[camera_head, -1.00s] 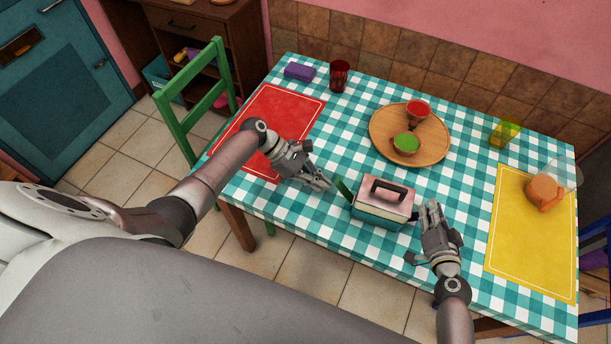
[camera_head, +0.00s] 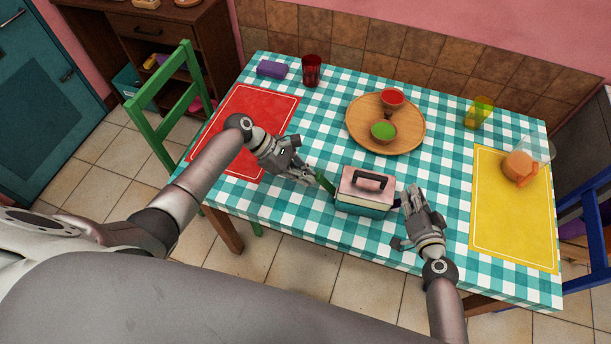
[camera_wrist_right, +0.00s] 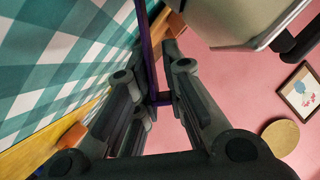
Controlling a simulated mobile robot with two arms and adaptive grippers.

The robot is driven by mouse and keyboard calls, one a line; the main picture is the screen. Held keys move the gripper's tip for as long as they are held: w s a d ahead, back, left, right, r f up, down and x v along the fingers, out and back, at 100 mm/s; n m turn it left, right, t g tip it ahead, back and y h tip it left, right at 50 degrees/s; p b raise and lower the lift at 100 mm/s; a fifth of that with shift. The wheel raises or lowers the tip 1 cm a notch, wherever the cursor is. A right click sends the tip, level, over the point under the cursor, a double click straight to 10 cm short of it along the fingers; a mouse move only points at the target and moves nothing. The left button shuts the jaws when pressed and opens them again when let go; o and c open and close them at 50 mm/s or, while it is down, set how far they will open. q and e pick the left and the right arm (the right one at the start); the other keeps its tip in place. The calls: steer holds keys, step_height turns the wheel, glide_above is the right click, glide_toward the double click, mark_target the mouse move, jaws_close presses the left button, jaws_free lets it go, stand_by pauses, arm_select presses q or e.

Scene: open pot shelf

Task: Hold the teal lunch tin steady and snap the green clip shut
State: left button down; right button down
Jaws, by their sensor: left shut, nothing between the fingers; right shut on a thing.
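The teal lunch tin (camera_head: 362,208) stands upright near the table's front edge, with a pink lid and a dark handle on top. The tin's pale side also shows at the top of the right wrist view (camera_wrist_right: 235,22). The green clip (camera_head: 325,183) sticks out and up from the tin's left end, away from the lid. My left gripper (camera_head: 309,180) is shut and empty just left of the clip; I cannot tell whether they touch. My right gripper (camera_head: 411,196) is at the tin's right end, shut on a thin purple strip (camera_wrist_right: 150,55); its join to the tin is unclear.
A round wooden tray (camera_head: 412,137) with a red bowl and a green bowl stands behind the tin. A red mat (camera_head: 262,104) lies left, a yellow mat (camera_head: 512,225) right with an orange mug (camera_head: 518,166). Glasses and a purple block stand along the back.

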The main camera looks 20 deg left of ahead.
mark_target(320, 175)
arm_select(q)
steer(key=shift+d+r, duration=0.15)
steer(key=shift+r, duration=0.05)
arm_select(e)
steer(key=shift+s+f, duration=0.1)
arm_select(q)
steer(key=d+r+y, duration=0.1)
steer(key=y, duration=0.1)
steer(key=d+r+y, duration=0.2)
steer(key=y, duration=0.1)
steer(key=shift+w+d+y, duration=0.2)
steer(key=shift+d+y, duration=0.1)
steer(key=shift+d, duration=0.05)
steer(key=shift+a+f, duration=0.1)
arm_select(e)
steer(key=shift+d, duration=0.1)
arm_select(q)
steer(key=shift+r, duration=0.8)
steer(key=shift+a, duration=0.1)
